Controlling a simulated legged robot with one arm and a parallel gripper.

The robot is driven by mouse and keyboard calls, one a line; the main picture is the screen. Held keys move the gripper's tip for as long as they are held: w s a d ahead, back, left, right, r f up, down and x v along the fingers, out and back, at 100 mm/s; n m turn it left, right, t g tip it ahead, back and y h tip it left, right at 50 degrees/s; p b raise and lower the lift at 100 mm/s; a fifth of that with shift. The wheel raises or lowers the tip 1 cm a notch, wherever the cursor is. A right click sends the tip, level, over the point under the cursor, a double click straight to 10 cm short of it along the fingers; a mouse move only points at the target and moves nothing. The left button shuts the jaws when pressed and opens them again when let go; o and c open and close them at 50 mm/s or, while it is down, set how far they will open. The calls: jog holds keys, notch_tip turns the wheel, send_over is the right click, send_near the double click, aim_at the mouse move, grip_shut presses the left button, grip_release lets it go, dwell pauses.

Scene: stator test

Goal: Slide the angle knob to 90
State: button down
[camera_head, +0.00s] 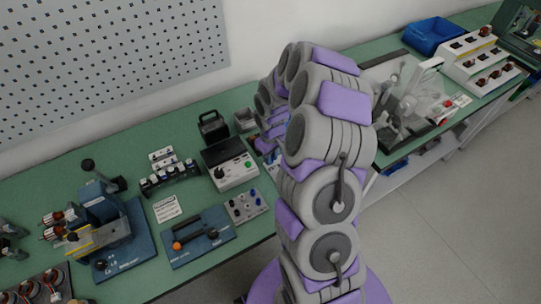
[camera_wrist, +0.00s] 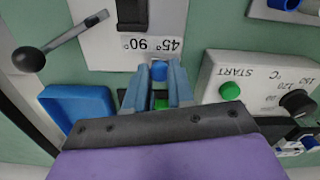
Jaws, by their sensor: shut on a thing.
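My gripper (camera_wrist: 160,82) shows in the wrist view with its two blue-grey fingers close around a small blue knob (camera_wrist: 159,70). The knob sits at the lower edge of a white plate (camera_wrist: 95,45) printed with upside-down marks "90" on the left and "45°" on the right. The knob is below the marks, nearer to "45°" than to "90". A green patch shows between the fingers, behind the knob. In the head view my arm hides the gripper and the knob.
In the wrist view a white box (camera_wrist: 215,70) with a green START button (camera_wrist: 230,90) is close on the right. A blue tray (camera_wrist: 75,95) and a black ball lever (camera_wrist: 27,60) are on the left. Several devices stand on the green table (camera_head: 60,180) in the head view.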

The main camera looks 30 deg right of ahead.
jog(key=d+p, duration=0.1)
jog(key=d, duration=0.1)
jog(key=shift+d+r, duration=0.1)
jog(key=shift+d, duration=0.2)
jog(key=shift+w, duration=0.1)
jog(key=c, duration=1.3)
grip_release()
jog(key=shift+c, duration=0.2)
jog(key=o, duration=0.4)
jog(key=shift+d, duration=0.25)
jog(key=shift+a+r+p, duration=0.2)
jog(key=shift+r+p, duration=0.1)
jog(key=shift+r, duration=0.05)
jog(key=r+p, duration=0.1)
jog(key=r, duration=0.4)
jog(key=r+p, duration=0.1)
jog(key=r, duration=0.5)
jog(key=r+p, duration=0.1)
jog(key=r, duration=0.4)
jog(key=shift+d+r, duration=0.2)
jog(key=shift+d, duration=0.05)
